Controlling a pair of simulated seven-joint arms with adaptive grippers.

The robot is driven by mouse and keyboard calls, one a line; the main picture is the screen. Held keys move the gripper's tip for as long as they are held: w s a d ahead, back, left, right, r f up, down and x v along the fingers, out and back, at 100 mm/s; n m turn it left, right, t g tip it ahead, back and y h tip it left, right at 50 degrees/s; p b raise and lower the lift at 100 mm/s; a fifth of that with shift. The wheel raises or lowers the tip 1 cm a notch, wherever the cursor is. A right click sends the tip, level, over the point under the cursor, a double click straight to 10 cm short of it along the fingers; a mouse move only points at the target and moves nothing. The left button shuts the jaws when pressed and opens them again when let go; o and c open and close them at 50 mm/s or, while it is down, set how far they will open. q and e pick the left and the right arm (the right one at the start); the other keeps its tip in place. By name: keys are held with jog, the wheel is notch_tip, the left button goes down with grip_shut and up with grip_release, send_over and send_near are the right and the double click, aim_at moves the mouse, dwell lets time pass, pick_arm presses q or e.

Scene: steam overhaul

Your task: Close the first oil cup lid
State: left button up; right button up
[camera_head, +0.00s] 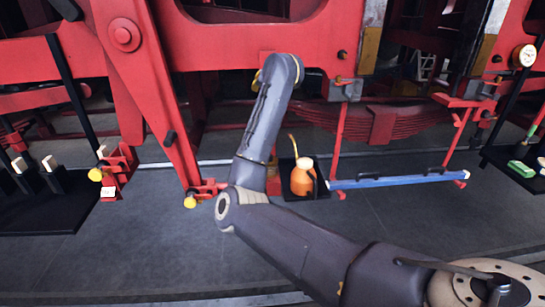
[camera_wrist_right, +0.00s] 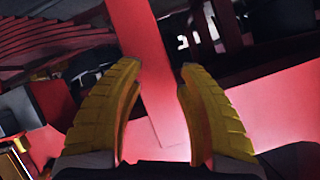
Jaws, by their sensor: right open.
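My right gripper (camera_wrist_right: 160,67) is open in the right wrist view, with its two yellow ribbed fingers apart. A red bar (camera_wrist_right: 145,60) shows between and beyond the fingers, and no held object is visible. In the head view my right arm reaches up to the red frame (camera_head: 225,52); its wrist mostly hides the gripper. I cannot clearly make out the first oil cup or its lid. A small brass-coloured fitting (camera_wrist_right: 18,146) shows at the lower left of the wrist view, but I cannot tell what it is. My left gripper is not in view.
An orange oil can (camera_head: 302,180) stands on a small black tray beside my arm. A blue bar (camera_head: 400,181) extends right of it. A slanted red rod (camera_head: 150,100) and yellow-ended fittings (camera_head: 190,202) are left. A black shelf (camera_head: 45,215) is far left. Front floor is partly clear.

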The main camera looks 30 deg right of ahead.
jog(key=s+a+f+n+g+y, duration=0.2)
jog(key=s+f+n+g+y, duration=0.1)
jog(key=s+f+n+g, duration=0.5)
jog(key=w+f, duration=0.1)
jog(key=f, duration=0.4)
jog(key=w+d+f+m, duration=0.1)
jog(key=w+f, duration=0.1)
jog(key=f, duration=0.4)
jog(key=w+f+m, duration=0.1)
jog(key=w+f, duration=0.1)
jog(key=f, duration=0.4)
jog(key=shift+d+f+t, duration=0.2)
jog(key=shift+d+t, duration=0.1)
jog(key=shift+c, duration=0.2)
